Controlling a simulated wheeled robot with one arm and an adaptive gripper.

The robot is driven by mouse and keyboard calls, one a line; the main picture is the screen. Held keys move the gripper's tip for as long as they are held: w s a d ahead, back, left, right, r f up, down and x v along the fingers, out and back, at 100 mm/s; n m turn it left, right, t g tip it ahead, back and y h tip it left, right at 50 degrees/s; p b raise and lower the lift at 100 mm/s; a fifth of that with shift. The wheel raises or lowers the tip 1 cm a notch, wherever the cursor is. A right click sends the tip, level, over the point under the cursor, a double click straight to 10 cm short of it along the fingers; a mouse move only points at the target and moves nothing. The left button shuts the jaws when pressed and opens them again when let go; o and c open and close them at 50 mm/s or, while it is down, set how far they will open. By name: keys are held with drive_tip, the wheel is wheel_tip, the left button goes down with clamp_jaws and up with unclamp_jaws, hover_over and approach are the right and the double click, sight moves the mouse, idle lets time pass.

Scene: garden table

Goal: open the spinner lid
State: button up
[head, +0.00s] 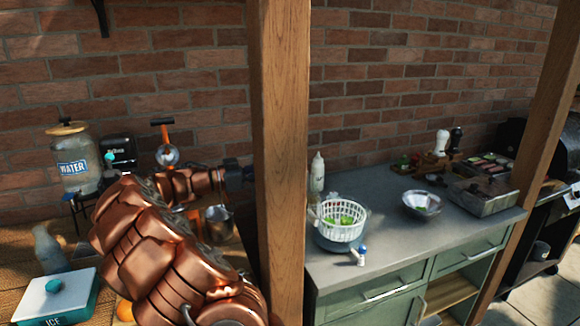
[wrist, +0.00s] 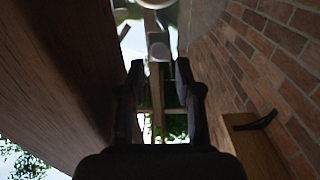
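The salad spinner (head: 322,240) stands on the grey counter in the head view, right of the wooden post. It has a white slatted basket with green leaves showing in it, inside a pale bowl. I cannot make out a separate lid on it. My gripper (wrist: 160,75) is open and empty in the wrist view, its dark fingers apart. In the head view my copper arm reaches to the post's left side, and the post hides the gripper's tip. The gripper is well left of the spinner, apart from it. The spinner is not recognisable in the wrist view.
The wooden post (head: 280,130) stands between my gripper and the spinner. A small blue-and-white item (head: 362,256), a white bottle (head: 317,172) and a metal bowl (head: 422,203) are near the spinner. The brick wall (head: 400,80) is behind. The counter's front middle (head: 430,240) is clear.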

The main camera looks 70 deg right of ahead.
drive_tip(key=shift+p+x, duration=0.9)
drive_tip(key=shift+x, duration=1.85)
clamp_jaws()
